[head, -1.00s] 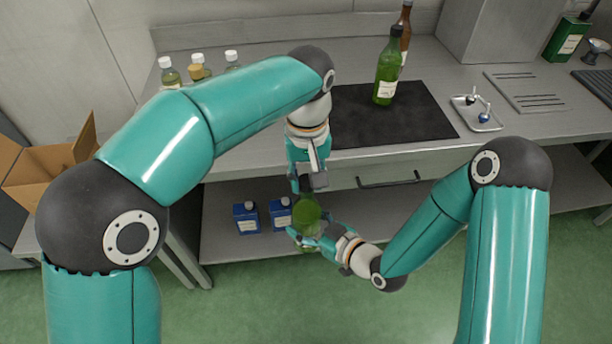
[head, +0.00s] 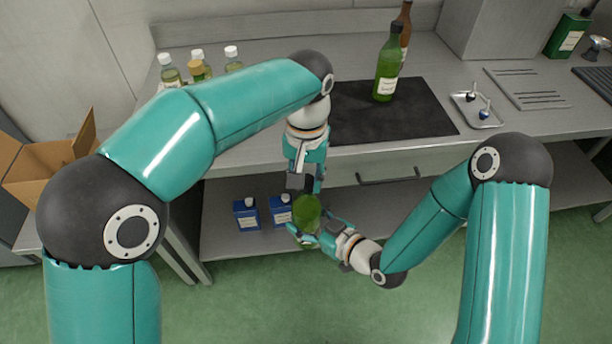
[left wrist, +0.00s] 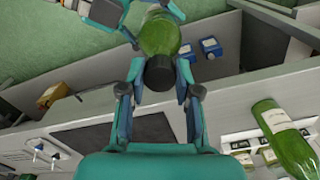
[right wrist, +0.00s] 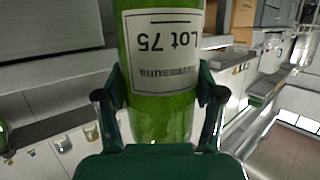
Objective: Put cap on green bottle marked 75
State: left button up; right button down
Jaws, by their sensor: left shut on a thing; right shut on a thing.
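My right gripper (right wrist: 160,100) is shut on a green bottle (right wrist: 160,50), whose label reads "Lot 75", upside down in the right wrist view. In the head view this bottle (head: 306,212) is in front of the bench's lower shelf, its upper end towards my left gripper (head: 303,185). My left gripper is shut on a dark cap (left wrist: 159,72), which shows between its fingers in the left wrist view. The cap lines up with the bottle's (left wrist: 160,35) neck end and hides it. I cannot tell whether it is seated or just above.
Another green bottle (head: 387,70) and a brown bottle (head: 404,25) stand at the dark mat (head: 390,120). Several small bottles (head: 170,72) stand at the bench's left. Blue containers (head: 247,214) stand on the lower shelf (head: 225,245). A small tray (head: 478,112) lies right of the mat.

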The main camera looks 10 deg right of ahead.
pick_arm(q)
jog(key=m, duration=0.4)
jog(key=shift+a+m, duration=0.1)
jog(key=shift+m, duration=0.2)
jog(key=m, duration=0.4)
jog(key=shift+w, duration=0.1)
jog(key=m, duration=0.7)
jog(key=shift+w, duration=0.1)
jog(key=m, duration=0.4)
jog(key=shift+w, duration=0.1)
jog(key=m, duration=0.4)
jog(key=shift+m, duration=0.3)
jog(key=m, duration=0.4)
jog(key=shift+w, duration=0.1)
jog(key=m, duration=0.3)
jog(key=shift+m, duration=0.3)
jog(key=o, duration=0.8)
jog(key=shift+f, duration=0.1)
